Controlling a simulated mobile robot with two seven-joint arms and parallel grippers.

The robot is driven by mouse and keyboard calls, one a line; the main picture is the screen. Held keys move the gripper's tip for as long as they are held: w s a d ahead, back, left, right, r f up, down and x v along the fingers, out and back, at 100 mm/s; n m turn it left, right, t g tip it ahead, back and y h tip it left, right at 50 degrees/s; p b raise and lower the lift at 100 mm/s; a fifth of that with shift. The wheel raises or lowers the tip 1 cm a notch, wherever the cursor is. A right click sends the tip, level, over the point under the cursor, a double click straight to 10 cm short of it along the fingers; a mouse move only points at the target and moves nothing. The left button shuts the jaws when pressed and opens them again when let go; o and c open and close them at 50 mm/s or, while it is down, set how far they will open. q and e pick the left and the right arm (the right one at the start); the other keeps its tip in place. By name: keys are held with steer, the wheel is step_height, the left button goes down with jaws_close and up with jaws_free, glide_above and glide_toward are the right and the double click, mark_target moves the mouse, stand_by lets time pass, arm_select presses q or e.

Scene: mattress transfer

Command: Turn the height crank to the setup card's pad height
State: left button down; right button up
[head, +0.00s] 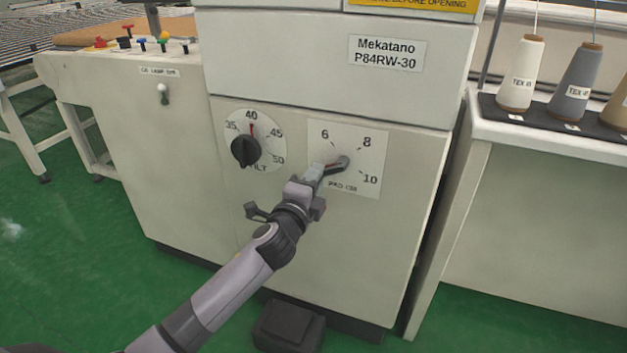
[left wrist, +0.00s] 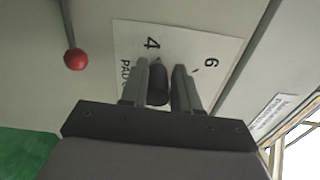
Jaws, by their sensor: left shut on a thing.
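The pad height dial plate (head: 368,139) is on the machine front, with 6, 8 and 10 showing in the head view. My left gripper (head: 326,168) is shut on the dark height crank (head: 343,161). In the left wrist view the fingers (left wrist: 160,88) close around the black crank grip (left wrist: 157,84), with 4 and 6 beside it on the plate (left wrist: 205,50). My right gripper is out of view. I cannot make out a setup card.
A tilt dial (head: 247,143) with a black knob is left of the crank. A red ball on a rod (left wrist: 75,59) shows in the left wrist view. Thread cones (head: 521,75) stand on a table at right. A dark pedal-like box (head: 287,326) sits on the green floor.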

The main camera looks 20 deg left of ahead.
arm_select(q)
steer(key=shift+s+d+f, duration=0.15)
steer(key=shift+d+f, duration=0.15)
steer(key=shift+f, duration=0.15)
steer(key=c, duration=1)
jaws_free()
steer(key=shift+o, duration=0.2)
steer(key=shift+r, duration=0.1)
steer(key=shift+r, duration=0.1)
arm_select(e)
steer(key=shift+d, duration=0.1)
arm_select(q)
steer(key=shift+s, duration=0.45)
steer(key=s+p, duration=0.1)
steer(key=s, duration=0.5)
steer(key=shift+a, duration=0.2)
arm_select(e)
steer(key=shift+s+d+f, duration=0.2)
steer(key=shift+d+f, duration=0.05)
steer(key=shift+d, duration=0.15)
